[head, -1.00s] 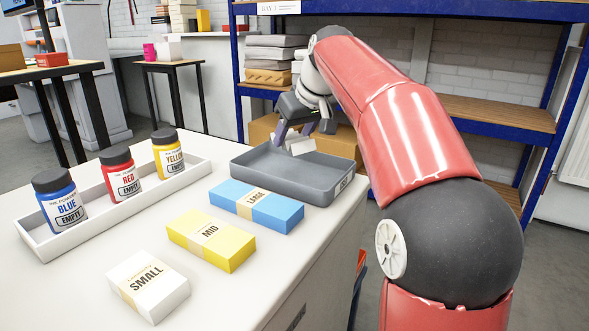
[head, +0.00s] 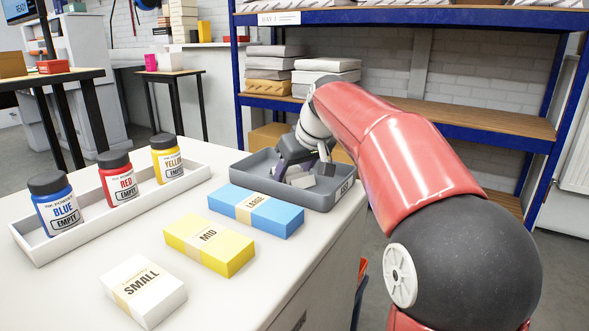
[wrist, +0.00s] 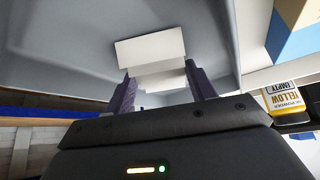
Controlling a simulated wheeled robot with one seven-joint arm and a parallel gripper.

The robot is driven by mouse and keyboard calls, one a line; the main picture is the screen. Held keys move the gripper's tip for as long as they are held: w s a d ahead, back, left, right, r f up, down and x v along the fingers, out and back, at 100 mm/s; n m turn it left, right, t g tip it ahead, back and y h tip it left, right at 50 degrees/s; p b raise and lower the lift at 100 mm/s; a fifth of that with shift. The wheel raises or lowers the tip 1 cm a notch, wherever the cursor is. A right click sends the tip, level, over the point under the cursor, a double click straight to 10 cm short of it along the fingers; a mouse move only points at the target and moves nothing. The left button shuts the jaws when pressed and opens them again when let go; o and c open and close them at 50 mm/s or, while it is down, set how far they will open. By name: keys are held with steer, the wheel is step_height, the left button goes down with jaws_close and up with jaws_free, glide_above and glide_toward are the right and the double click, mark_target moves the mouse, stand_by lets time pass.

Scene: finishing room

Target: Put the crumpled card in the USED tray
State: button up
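The crumpled card (head: 302,181) is a small white folded piece, low inside the grey USED tray (head: 237,176) in the head view. My gripper (head: 303,170) reaches down into the tray. In the wrist view the card (wrist: 150,49) lies at the fingertips, and its folded part spans the gap between the two purple fingers of my gripper (wrist: 160,82). The fingers meet the card's edges, so it appears held. The tray's grey floor is close behind the card; whether they touch is unclear.
Blue LARGE (head: 256,209), yellow MID (head: 209,243) and white SMALL (head: 143,290) packs lie on the white counter in front of the tray. A white rack (head: 100,222) holds blue, red and yellow bottles at left. Blue-framed shelving (head: 400,101) stands behind.

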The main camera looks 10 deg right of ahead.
steer(key=o, duration=0.4)
steer(key=shift+r, duration=0.3)
steer(key=p+v, duration=0.1)
steer(key=v, duration=1)
steer(key=shift+s+d+r, duration=0.15)
steer(key=shift+s+r, duration=0.1)
steer(key=shift+r, duration=0.05)
